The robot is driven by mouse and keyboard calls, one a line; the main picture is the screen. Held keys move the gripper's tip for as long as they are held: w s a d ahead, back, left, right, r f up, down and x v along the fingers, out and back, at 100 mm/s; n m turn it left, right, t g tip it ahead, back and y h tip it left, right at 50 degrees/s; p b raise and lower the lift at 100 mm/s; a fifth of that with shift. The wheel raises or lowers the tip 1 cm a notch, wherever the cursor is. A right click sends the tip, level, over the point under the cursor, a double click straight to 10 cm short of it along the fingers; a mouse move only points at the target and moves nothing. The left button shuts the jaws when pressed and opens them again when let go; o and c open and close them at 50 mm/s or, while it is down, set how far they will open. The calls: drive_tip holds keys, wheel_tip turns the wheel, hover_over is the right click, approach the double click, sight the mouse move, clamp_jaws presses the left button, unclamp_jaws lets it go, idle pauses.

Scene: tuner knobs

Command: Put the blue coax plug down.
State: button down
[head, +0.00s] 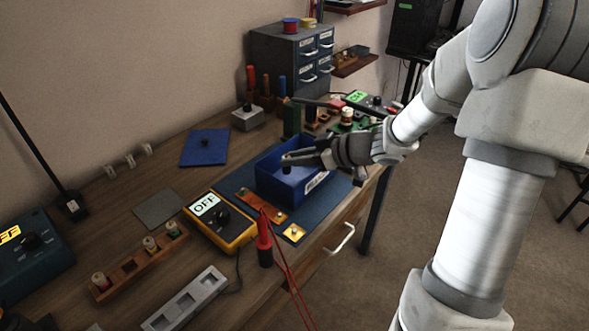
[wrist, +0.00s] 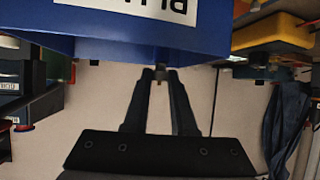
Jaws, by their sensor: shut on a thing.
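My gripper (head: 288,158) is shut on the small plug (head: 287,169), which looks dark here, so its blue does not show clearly. The gripper reaches in from the right over the open blue bin (head: 302,190), and the plug hangs below the fingertips, within the bin's outline. I cannot tell whether it touches the bin floor. In the wrist view my fingertips (wrist: 161,74) close together around the plug (wrist: 160,77), of which only a small dark part and a pale tip show. The bin's labelled wall (wrist: 120,35) fills the top of that view.
A yellow meter (head: 221,222) reading OFF stands left of the bin, with a red probe (head: 264,240) and a copper-coloured strip (head: 262,207) nearby. A green block (head: 291,118) and drawer cabinet (head: 290,58) stand behind. The bench's right edge is close to the bin.

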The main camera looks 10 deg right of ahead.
drive_tip(key=shift+f, duration=1.05)
drive_tip(key=shift+f, duration=0.65)
drive_tip(key=c, duration=0.7)
unclamp_jaws()
drive_tip(key=shift+c, duration=0.2)
